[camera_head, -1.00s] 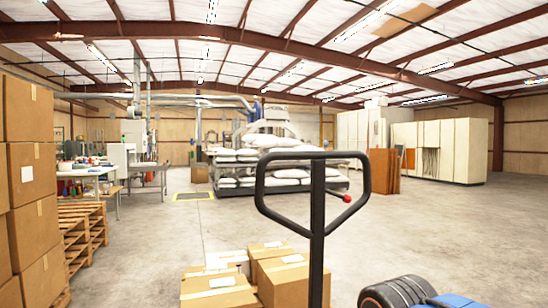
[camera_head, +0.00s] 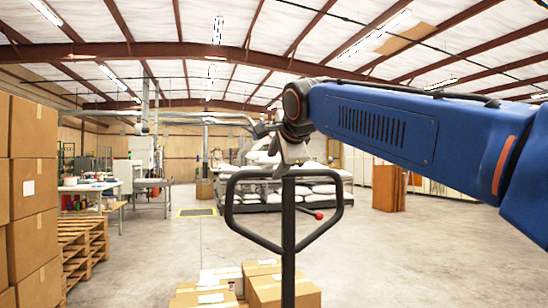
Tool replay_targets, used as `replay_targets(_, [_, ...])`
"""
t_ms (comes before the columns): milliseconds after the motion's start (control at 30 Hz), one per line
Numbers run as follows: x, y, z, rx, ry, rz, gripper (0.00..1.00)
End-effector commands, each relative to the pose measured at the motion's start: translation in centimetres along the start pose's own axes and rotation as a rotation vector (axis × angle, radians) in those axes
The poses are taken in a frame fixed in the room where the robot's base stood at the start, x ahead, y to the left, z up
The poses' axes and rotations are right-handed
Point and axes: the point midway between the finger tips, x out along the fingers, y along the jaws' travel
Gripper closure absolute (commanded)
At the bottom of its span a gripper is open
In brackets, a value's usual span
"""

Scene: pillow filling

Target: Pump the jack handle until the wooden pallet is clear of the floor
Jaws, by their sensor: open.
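The black jack handle (camera_head: 289,243) stands upright in the middle of the head view, a loop with a central shaft and a small red-tipped lever at its right. My blue arm reaches in from the right. My gripper (camera_head: 289,165) is open at the arm's end, just above the top bar of the handle; I cannot tell whether it touches the bar. Cardboard boxes (camera_head: 285,291) show at the bottom, beyond the shaft. The wooden pallet to be lifted is out of view or hidden below the picture.
A tall stack of cartons (camera_head: 35,190) with wooden pallets (camera_head: 75,250) stands at the left. A workbench (camera_head: 90,187) is behind it. White sacks (camera_head: 325,189) lie on racks at the back. The concrete floor (camera_head: 400,260) at the right is open.

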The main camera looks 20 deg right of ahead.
Motion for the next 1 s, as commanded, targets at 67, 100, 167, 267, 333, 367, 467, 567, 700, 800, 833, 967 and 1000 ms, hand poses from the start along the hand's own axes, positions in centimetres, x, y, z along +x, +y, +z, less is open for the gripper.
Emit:
replay_targets(67, [0.0,-1.3,0.2,0.039,-0.001,-0.017,0.53])
replay_targets(100, [0.0,-1.7,0.3,0.053,-0.002,-0.023,0.53])
replay_targets(167, [0.1,-1.9,0.3,0.063,-0.002,-0.026,0.53])
replay_targets(267, [0.7,-1.9,0.3,0.065,-0.002,-0.026,0.53])
replay_targets(333, [1.3,-1.9,0.3,0.064,-0.002,-0.025,0.53])
replay_targets(367, [1.6,-1.9,0.3,0.064,-0.002,-0.025,0.53])
replay_targets(467, [2.7,-1.9,0.3,0.064,-0.001,-0.024,0.53])
replay_targets(567, [4.0,-1.9,0.3,0.064,-0.002,-0.024,0.53])
replay_targets(700, [5.6,-1.9,0.3,0.064,-0.001,-0.024,0.53])
replay_targets(800, [6.9,-2.0,0.3,0.063,-0.002,-0.024,0.53])
replay_targets(833, [7.2,-2.0,0.3,0.063,-0.002,-0.024,0.53])
replay_targets(967, [8.7,-2.0,0.3,0.063,-0.002,-0.024,0.53])
replay_targets(1000, [9.2,-2.0,0.3,0.063,-0.002,-0.024,0.53])
